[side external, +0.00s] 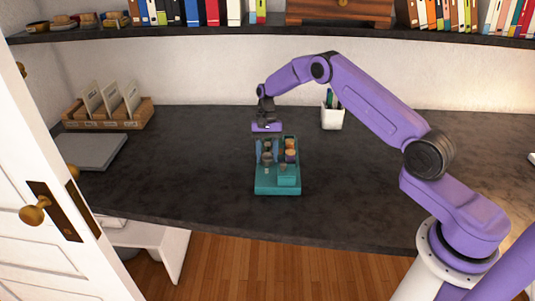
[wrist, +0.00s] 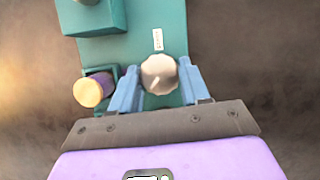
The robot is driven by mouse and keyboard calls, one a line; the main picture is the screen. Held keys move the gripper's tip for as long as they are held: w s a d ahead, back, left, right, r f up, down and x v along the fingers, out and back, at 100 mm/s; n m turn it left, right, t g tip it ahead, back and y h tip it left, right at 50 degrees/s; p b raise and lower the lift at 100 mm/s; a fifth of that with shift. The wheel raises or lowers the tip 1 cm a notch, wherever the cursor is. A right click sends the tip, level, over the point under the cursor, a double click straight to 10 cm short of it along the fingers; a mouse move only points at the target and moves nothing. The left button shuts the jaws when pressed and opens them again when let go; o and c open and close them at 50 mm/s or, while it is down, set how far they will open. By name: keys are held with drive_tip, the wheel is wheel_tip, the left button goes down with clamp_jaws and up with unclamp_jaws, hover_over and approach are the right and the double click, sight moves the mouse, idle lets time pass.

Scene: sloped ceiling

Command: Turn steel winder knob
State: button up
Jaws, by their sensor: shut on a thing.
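A small white label (wrist: 157,39) is on the teal surface beyond the knob in the wrist view. My gripper (wrist: 160,85) is above the base with its two blue fingers on either side of the knob, shut on it. In the side view my gripper (side external: 267,150) points down over the left part of the base. The knob's lower side is hidden by the gripper in the wrist view.
A spool with a tan end (wrist: 88,92) sits left of the knob, close to the left finger. A teal block (wrist: 95,15) rises from the base. A pen cup (side external: 332,118), card holder (side external: 110,114) and grey slab (side external: 90,150) stand farther away. The desk around the base is clear.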

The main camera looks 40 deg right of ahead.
drive_tip(key=n+h, duration=0.1)
drive_tip(key=n, duration=0.2)
drive_tip(key=shift+a+n+g, duration=0.1)
drive_tip(key=shift+n+g, duration=0.2)
drive_tip(key=shift+g, duration=0.1)
drive_tip(key=n+h, duration=0.1)
drive_tip(key=n, duration=0.2)
drive_tip(key=shift+w+a+n+h, duration=0.1)
drive_tip(key=shift+n+h, duration=0.2)
drive_tip(key=n+h, duration=0.1)
drive_tip(key=n, duration=0.2)
drive_tip(key=n+h, duration=0.1)
drive_tip(key=n, duration=0.2)
drive_tip(key=shift+a, duration=0.1)
drive_tip(key=shift+n, duration=0.3)
drive_tip(key=o, duration=1.1)
drive_tip(key=shift+c, duration=0.2)
drive_tip(key=v, duration=1.2)
drive_tip(key=shift+a, duration=0.3)
